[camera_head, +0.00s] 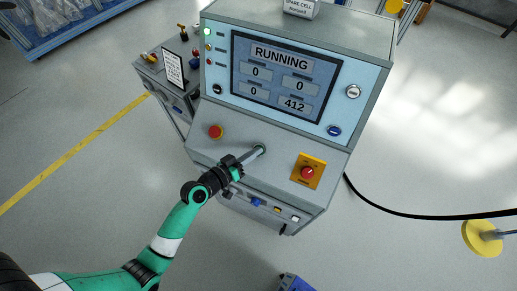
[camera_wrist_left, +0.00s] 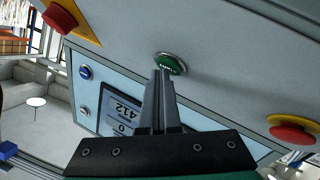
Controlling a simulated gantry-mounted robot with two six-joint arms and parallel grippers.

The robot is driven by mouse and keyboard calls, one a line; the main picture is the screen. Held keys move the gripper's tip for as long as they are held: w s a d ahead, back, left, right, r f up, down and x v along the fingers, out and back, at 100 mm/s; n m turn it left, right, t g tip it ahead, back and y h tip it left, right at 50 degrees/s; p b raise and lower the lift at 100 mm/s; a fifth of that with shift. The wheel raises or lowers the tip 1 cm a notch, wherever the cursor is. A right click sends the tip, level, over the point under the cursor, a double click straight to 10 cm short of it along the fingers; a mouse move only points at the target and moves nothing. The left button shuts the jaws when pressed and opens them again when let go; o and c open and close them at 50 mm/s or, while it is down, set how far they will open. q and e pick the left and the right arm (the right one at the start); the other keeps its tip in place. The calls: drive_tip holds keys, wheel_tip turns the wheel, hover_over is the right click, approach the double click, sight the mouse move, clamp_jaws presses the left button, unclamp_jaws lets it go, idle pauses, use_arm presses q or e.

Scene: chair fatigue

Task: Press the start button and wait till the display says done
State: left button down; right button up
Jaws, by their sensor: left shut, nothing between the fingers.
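The green start button (camera_head: 262,148) is on the sloped panel of the grey control console (camera_head: 225,115). It also shows in the left wrist view (camera_wrist_left: 171,64). My left gripper (camera_head: 256,152) is shut and empty, its fingertips at the button's edge; in the left wrist view the tips (camera_wrist_left: 163,73) overlap the button's rim. I cannot tell whether they press on it. The display (camera_head: 284,77) reads "RUNNING", with 0, 0, 0 and 412 in its boxes. My right gripper is not in view.
A red button (camera_head: 215,131) is left of the start button. A red emergency stop on a yellow plate (camera_head: 307,172) is to the right. A small side table (camera_head: 151,72) with a sign stands at the left. A black cable (camera_head: 400,213) runs over the floor at right.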

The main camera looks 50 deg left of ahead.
use_arm(q)
drive_tip(key=shift+s+d+r+p, duration=0.2)
drive_tip(key=shift+s+r+p, duration=0.2)
drive_tip(key=shift+r+p, duration=0.25)
drive_tip(key=r+p, duration=0.1)
drive_tip(key=s+r+p, duration=0.1)
drive_tip(key=s+d+r+p, duration=0.1)
drive_tip(key=r+p, duration=0.1)
drive_tip(key=shift+s+r, duration=0.1)
drive_tip(key=shift+s, duration=0.15)
idle(0.6)
